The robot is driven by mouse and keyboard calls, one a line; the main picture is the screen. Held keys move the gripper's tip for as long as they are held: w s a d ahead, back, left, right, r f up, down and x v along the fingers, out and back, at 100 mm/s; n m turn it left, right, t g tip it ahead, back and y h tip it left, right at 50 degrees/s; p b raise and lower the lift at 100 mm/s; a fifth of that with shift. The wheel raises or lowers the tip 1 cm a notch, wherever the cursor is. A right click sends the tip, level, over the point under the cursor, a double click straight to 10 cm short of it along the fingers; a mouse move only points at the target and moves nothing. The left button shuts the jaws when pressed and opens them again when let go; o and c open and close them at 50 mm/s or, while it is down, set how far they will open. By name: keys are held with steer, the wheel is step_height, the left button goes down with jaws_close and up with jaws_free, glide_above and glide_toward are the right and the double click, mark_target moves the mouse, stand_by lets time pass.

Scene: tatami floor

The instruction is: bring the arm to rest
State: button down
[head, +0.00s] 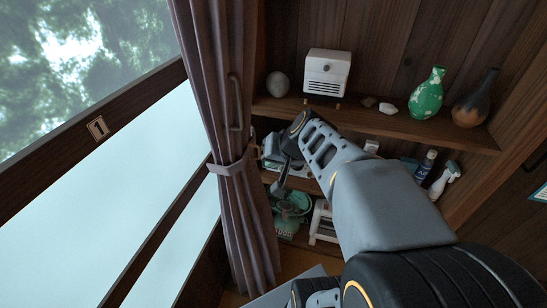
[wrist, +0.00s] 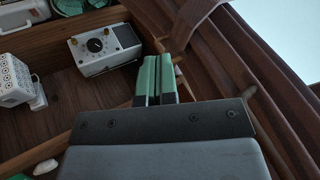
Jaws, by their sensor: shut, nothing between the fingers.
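My gripper (wrist: 153,78) shows in the wrist view with its two green fingers side by side, shut and empty. It is close to the edge of a wooden shelf and to the curtain. In the head view my grey arm (head: 380,205) reaches from the lower right toward the shelves and bends down at its far end, beside the curtain. The gripper's fingers are small and hard to make out there among the shelf items.
A purple-brown curtain (head: 228,150) hangs left of the arm, beside a window. The upper shelf (head: 390,122) holds a white box (head: 327,73), a round grey stone (head: 277,84), a green vase (head: 427,94) and a dark vase (head: 474,98). A knobbed device (wrist: 103,49) sits near the fingers.

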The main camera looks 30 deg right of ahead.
steer(key=shift+s+r, duration=0.3)
steer(key=shift+r, duration=0.1)
stand_by(0.3)
steer(key=s+a+f+n+g+h+p, duration=0.2)
steer(key=s+a+n, duration=0.3)
steer(key=s, duration=0.3)
steer(key=shift+a+f+g+p, duration=0.2)
steer(key=shift+a+g+p, duration=0.1)
steer(key=shift+a+g, duration=0.45)
steer(key=shift+s+a, duration=0.1)
stand_by(0.5)
